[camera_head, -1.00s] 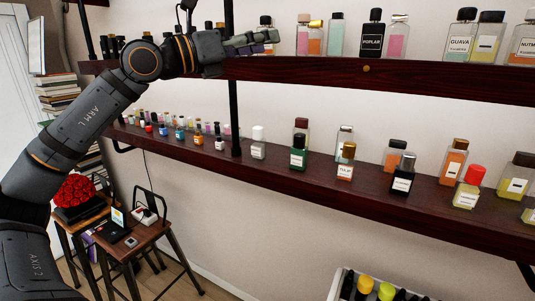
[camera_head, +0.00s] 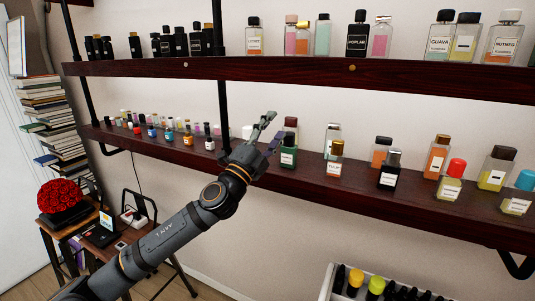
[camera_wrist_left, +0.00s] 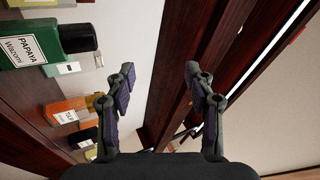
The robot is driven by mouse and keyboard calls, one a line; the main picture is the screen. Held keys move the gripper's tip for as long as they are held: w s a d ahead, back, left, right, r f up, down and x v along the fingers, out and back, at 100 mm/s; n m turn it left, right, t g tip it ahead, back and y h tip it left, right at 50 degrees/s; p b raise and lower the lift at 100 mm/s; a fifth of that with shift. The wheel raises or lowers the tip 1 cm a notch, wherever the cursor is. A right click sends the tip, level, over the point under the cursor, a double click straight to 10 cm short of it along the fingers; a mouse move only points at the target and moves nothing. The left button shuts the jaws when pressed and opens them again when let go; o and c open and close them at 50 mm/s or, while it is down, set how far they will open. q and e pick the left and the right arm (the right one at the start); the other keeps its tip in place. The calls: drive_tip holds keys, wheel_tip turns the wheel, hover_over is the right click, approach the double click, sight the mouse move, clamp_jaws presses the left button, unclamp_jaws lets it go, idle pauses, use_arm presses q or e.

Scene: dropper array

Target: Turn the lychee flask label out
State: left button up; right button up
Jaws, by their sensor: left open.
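A clear flask with a dark cap (camera_head: 254,36) stands upright on the upper shelf, its pale label facing out. The label may read lychee, but it is too small to be sure. My left gripper (camera_head: 269,125) is open and empty, below that flask and in front of the lower shelf. Its fingers point up and right, beside the green flask (camera_head: 288,156). The wrist view shows the open fingers (camera_wrist_left: 160,76) with nothing between them. The green papaya flask (camera_wrist_left: 32,45) is to their left there. My right gripper is not in view.
The upper shelf (camera_head: 300,68) carries several labelled flasks, including poplar (camera_head: 357,41), guava (camera_head: 439,43) and nutmeg (camera_head: 504,45). The lower shelf (camera_head: 450,203) carries several more. A white-capped bottle (camera_head: 247,131) is partly hidden behind my gripper. A crate (camera_head: 326,283) stands below.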

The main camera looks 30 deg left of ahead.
use_arm(q)
wheel_tip(320, 180, down, 7)
drive_tip(key=a+n+g+y, duration=0.1)
drive_tip(key=n+g+y, duration=0.1)
drive_tip(key=n+y, duration=0.2)
drive_tip(key=shift+a+n, duration=0.25)
drive_tip(key=shift+n, duration=0.45)
drive_tip(key=shift+r, duration=0.1)
